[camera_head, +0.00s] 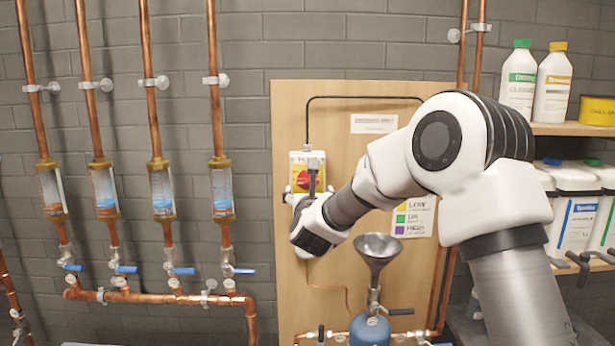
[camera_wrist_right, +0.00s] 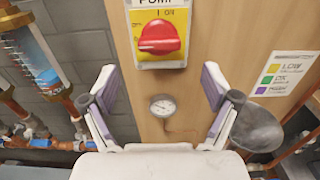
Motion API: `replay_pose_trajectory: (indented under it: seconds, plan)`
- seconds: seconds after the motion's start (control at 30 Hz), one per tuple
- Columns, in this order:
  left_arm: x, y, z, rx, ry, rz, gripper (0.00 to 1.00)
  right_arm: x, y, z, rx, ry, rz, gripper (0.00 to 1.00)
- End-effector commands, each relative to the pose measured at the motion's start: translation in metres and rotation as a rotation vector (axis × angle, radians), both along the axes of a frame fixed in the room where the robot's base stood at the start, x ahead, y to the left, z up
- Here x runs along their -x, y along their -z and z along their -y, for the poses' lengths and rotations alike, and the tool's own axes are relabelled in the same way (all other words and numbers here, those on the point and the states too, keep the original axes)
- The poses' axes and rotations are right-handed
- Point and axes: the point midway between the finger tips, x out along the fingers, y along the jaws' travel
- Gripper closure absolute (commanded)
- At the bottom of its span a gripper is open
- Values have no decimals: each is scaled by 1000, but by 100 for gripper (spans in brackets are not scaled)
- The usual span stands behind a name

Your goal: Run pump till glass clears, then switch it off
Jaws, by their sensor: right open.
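The pump switch is a red rotary knob (camera_head: 308,181) on a yellow and white box on the wooden board. In the right wrist view the knob (camera_wrist_right: 160,33) has its ridge roughly level, with an ON mark above. My right gripper (camera_wrist_right: 160,88) is open and empty, its fingers spread below the knob, apart from it in that view. In the head view the right gripper (camera_head: 312,180) partly covers the switch. Several sight glasses (camera_head: 222,190) sit in copper pipes at left, with bluish contents; clarity is hard to judge. One glass (camera_wrist_right: 32,58) shows blue with paler streaks. My left gripper is out of view.
A small round gauge (camera_wrist_right: 163,105) is below the switch. A metal funnel (camera_head: 377,250) stands above a blue vessel (camera_head: 370,331). A colour label (camera_head: 414,216) is on the board. Blue-handled valves (camera_head: 184,270) line the left pipes; bottles (camera_head: 552,85) stand on the right shelf.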

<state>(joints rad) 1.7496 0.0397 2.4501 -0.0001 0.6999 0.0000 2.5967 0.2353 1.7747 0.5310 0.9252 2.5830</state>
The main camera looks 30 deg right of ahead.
Motion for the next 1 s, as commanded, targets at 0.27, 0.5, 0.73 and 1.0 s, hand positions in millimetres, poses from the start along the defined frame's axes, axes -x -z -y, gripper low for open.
replay_pose_trajectory:
  seconds: [0.27,0.5,0.73,1.0]
  plan:
    - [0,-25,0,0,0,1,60,-22,-2,14,0,1,-1,12]
    - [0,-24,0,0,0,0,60,-22,1,14,0,0,-1,12]
    - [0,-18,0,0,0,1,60,-34,2,21,0,1,0,12]
    - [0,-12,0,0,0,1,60,-56,2,35,-1,1,-1,12]
